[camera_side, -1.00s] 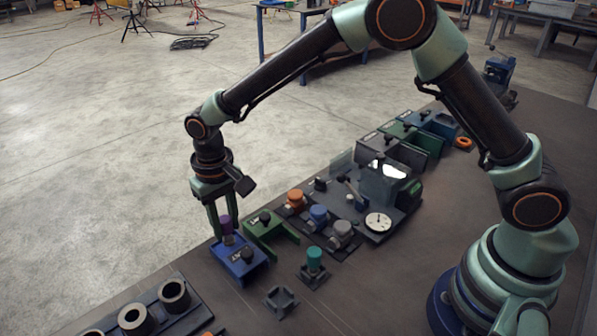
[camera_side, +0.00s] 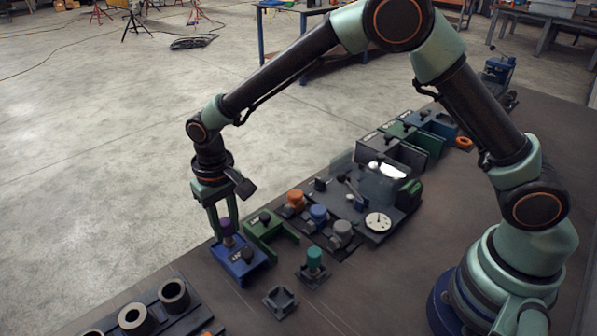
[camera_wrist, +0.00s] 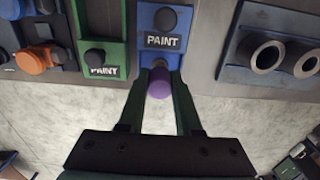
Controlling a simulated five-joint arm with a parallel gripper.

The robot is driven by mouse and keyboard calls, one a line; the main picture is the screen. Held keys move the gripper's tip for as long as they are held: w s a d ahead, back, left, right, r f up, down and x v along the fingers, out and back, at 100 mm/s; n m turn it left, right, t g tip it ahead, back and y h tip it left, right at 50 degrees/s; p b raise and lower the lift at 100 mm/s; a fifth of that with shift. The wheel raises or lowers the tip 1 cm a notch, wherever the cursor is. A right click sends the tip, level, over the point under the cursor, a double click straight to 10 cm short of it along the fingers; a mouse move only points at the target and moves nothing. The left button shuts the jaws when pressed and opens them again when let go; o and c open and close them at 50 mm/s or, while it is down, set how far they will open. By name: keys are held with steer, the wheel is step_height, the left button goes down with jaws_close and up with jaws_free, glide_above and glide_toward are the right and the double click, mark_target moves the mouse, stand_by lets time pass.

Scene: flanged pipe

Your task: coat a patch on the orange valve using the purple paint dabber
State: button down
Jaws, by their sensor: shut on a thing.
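The purple paint dabber (camera_side: 227,227) stands upright at the blue paint holder (camera_side: 243,268). My gripper (camera_side: 227,238) reaches down around the dabber and is shut on it. In the wrist view the dabber's purple top (camera_wrist: 159,84) sits between the two green fingers, beside the blue holder (camera_wrist: 146,57) with its PAINT label. I cannot tell whether the dabber's lower end is clear of the holder. The orange valve (camera_side: 296,200) is on the dark plate to the right of the gripper, and it also shows at the left of the wrist view (camera_wrist: 33,62).
A green paint holder (camera_side: 270,235) stands between the gripper and the valves. Pipe rings (camera_side: 173,293) lie front left.

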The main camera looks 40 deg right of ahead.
mark_target(225, 221)
steer(key=shift+f, duration=0.6)
stand_by(1.1)
steer(key=shift+r, duration=0.1)
steer(key=shift+r, duration=3.5)
